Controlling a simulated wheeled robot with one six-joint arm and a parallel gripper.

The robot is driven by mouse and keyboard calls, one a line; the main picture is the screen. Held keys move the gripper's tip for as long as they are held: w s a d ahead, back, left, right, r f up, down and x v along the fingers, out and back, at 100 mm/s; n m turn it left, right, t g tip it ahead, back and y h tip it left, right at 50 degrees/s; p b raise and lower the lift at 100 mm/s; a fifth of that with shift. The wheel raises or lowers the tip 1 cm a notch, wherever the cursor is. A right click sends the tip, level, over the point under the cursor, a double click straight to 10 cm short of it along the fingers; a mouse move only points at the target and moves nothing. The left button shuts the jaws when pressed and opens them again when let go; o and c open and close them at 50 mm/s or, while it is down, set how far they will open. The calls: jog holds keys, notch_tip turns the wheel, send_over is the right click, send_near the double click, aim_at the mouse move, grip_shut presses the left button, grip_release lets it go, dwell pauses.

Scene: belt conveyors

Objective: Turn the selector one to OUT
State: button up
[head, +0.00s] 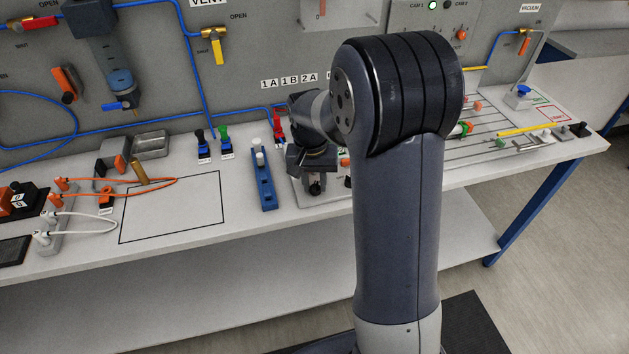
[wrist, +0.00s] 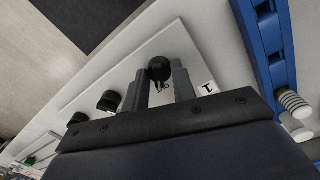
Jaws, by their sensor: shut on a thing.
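Selector one is a round black knob (wrist: 159,68) in the wrist view, beside a white label marked 1 (wrist: 208,87) on a pale panel (wrist: 185,50). My gripper (wrist: 160,75) has one finger on each side of this knob and is shut on it. Two more black knobs (wrist: 110,100) (wrist: 78,118) stand in a row to the left. In the head view, my gripper (head: 315,172) is low over the bench, and my arm hides much of the panel. I cannot read any OUT mark or the knob's pointing direction.
A blue block (head: 265,187) with white pegs stands just left of my gripper; it also shows in the wrist view (wrist: 268,45). An outlined area (head: 172,215) of the bench is mostly clear. A grey back panel (head: 270,55) rises behind.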

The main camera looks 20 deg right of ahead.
aim_at(312, 187)
jog(key=o, duration=1)
jog(key=shift+r, duration=0.1)
jog(key=r, duration=1)
jog(key=shift+w+a+r, duration=0.1)
jog(key=shift+a+r, duration=0.25)
jog(key=f, duration=1.1)
jog(key=shift+d, duration=0.35)
